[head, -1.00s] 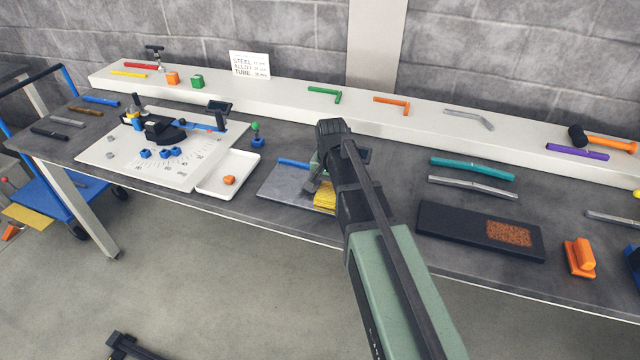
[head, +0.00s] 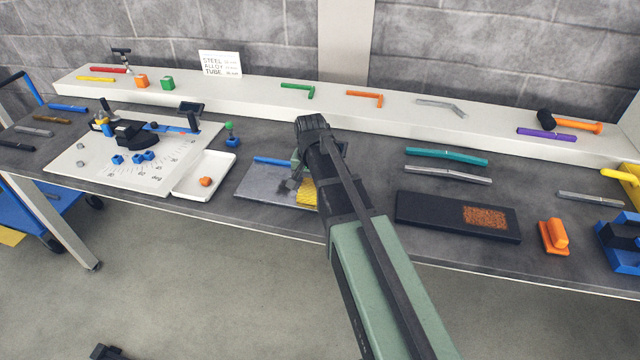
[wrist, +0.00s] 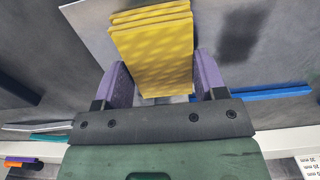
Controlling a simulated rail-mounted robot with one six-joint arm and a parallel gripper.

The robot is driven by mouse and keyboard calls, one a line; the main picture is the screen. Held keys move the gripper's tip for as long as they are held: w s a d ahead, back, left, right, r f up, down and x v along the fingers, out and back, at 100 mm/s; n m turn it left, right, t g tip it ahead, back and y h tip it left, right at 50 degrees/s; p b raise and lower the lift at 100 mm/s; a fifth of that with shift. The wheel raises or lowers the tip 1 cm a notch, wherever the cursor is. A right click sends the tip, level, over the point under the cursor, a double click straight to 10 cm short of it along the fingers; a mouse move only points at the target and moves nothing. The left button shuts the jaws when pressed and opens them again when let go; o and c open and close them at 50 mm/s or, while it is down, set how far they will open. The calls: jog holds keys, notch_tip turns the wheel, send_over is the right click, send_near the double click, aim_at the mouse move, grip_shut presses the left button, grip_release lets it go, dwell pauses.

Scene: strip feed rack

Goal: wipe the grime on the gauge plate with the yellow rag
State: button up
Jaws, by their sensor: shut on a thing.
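The gauge plate (head: 259,184) is a flat grey plate on the bench, left of my arm. A dark patch of grime (head: 287,185) lies on it, and shows as a dark smudge (wrist: 243,35) in the wrist view. The yellow rag (wrist: 155,50) is a folded, layered pad between my gripper's purple fingers (wrist: 162,80), which are shut on it. In the head view the rag (head: 308,192) is at the plate's right end, just right of the grime. My wrist partly hides it, and I cannot tell whether it touches the plate.
A blue bar (head: 273,161) lies along the plate's back edge. A white tray (head: 222,178) with an orange piece is to the left. Right of my arm are teal and grey bars and a black board (head: 430,212) with a rusty-brown patch. A raised white shelf (head: 240,92) runs behind.

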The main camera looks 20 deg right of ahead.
aim_at(282, 186)
jog(key=shift+w+a, duration=0.9)
jog(key=shift+a, duration=0.3)
jog(key=shift+w+a, duration=0.9)
jog(key=shift+a, duration=0.3)
jog(key=shift+w+a, duration=0.35)
jog(key=shift+a, duration=0.2)
jog(key=shift+w+a, duration=0.3)
jog(key=shift+a, duration=0.25)
jog(key=shift+f, duration=0.1)
jog(key=shift+w+a+r+p, duration=0.1)
jog(key=shift+w+r+p, duration=0.05)
jog(key=shift+r+p, duration=0.3)
notch_tip(282, 186, up, 4)
jog(key=p, duration=0.4)
